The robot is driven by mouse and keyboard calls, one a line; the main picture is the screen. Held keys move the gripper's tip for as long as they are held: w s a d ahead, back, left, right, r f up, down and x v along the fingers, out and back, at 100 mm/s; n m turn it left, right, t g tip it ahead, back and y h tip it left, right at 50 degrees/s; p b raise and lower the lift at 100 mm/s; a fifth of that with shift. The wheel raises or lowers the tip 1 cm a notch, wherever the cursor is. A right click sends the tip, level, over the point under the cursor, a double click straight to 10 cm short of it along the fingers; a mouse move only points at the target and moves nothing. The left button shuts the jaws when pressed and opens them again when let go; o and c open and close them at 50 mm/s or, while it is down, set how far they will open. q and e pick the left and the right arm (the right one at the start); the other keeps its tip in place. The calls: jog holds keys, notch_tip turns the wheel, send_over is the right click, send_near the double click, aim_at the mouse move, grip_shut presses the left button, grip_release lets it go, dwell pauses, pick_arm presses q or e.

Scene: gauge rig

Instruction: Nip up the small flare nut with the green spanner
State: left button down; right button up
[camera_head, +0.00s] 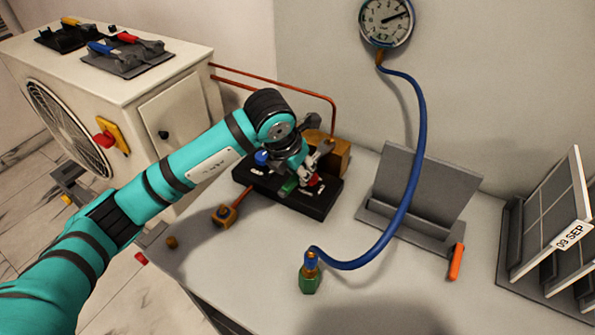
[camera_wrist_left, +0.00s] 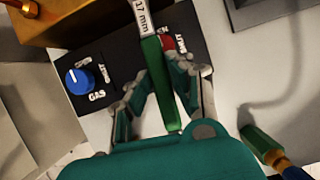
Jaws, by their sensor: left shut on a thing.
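My left gripper (camera_head: 306,181) is over the black manifold block (camera_head: 262,190) and is shut on the green spanner (camera_head: 289,187). In the left wrist view the spanner's green handle (camera_wrist_left: 160,82) lies between the fingers, and its grey shank is marked 17 mm. The shank runs out of the top edge, so its jaw is hidden there. A brass block (camera_head: 335,156) stands behind the gripper. A small brass fitting (camera_wrist_left: 28,8) shows on it in the wrist view; I cannot tell whether it is the small flare nut. My right gripper is out of view.
The manifold has a blue knob (camera_wrist_left: 78,80) and a red knob (camera_wrist_left: 168,44). A blue hose (camera_head: 419,130) runs from the gauge (camera_head: 386,20) to a green-and-brass fitting (camera_head: 309,275). A grey stand (camera_head: 424,190) is right. Other spanners (camera_head: 125,50) lie on the white unit (camera_head: 150,85).

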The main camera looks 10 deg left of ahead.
pick_arm(q)
jog(key=shift+w+d, duration=0.35)
jog(key=shift+w, duration=0.3)
jog(key=c, duration=1.9)
grip_release()
grip_shut()
jog(key=shift+a+b, duration=0.1)
jog(key=shift+b, duration=0.2)
